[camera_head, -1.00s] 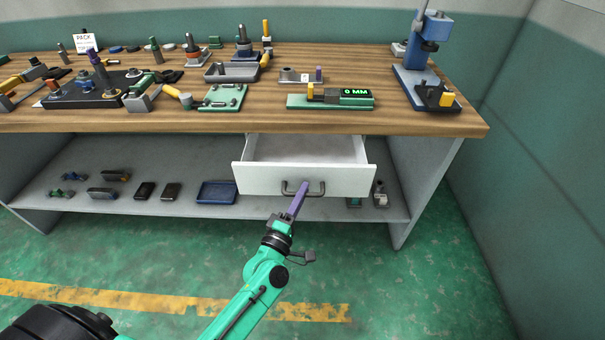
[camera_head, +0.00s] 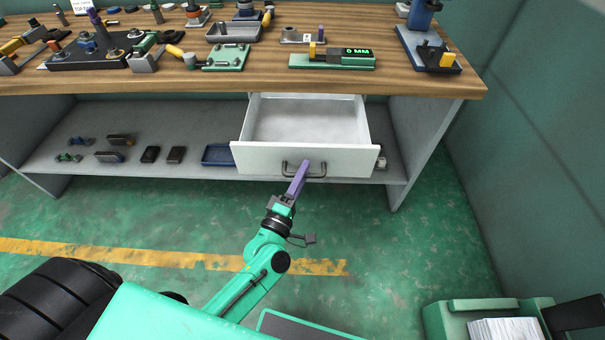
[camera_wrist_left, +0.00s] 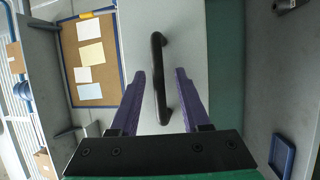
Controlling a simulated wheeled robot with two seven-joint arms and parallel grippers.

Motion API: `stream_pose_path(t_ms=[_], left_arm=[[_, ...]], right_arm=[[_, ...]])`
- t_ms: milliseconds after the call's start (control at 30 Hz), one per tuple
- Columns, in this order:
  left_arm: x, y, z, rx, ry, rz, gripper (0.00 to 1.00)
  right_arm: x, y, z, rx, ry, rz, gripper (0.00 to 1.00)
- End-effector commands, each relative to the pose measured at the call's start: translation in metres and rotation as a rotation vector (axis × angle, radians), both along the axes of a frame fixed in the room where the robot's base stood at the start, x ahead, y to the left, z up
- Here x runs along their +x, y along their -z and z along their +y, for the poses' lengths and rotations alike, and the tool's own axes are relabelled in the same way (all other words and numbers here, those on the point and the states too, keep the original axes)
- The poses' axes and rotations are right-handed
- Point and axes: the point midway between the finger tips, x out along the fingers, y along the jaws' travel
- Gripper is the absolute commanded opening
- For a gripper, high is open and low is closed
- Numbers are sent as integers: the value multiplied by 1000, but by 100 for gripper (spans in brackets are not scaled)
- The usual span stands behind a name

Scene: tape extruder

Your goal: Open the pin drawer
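The white pin drawer (camera_head: 262,159) hangs under the workbench and stands well out, its empty-looking inside showing from above. Its dark bar handle (camera_head: 318,170) is on the front face. My left gripper (camera_head: 304,166), with purple fingers, reaches the handle from the front. In the left wrist view the handle (camera_wrist_left: 158,75) runs between the two fingers of my left gripper (camera_wrist_left: 161,75). The fingers are apart, with a gap visible on each side of the bar. My right gripper is out of view.
The wooden benchtop (camera_head: 190,79) carries several fixtures and a green gauge (camera_head: 332,60). The lower shelf (camera_head: 110,169) holds small parts and a blue tray (camera_head: 217,155). A green container with a white stack (camera_head: 503,328) stands at the lower right. The green floor before the drawer is clear.

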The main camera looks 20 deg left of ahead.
Motion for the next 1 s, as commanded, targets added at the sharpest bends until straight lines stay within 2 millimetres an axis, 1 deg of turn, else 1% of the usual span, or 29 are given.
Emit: stream_pose_path(t_ms=[233,367,467,567,700,800,900,1000], left_arm=[[0,0,0,0,0,-1,46],[-9,3,1,2,1,2,46],[-25,7,3,2,2,4,46],[-49,12,7,3,2,5,46],[-89,19,13,2,4,6,46],[-115,23,17,2,4,6,46],[-132,24,20,1,2,4,46],[-141,25,21,-1,1,1,46]], right_arm=[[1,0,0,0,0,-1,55],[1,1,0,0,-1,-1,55],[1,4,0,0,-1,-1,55],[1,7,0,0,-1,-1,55],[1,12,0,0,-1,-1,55],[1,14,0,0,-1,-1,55],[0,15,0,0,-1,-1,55],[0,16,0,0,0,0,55]])
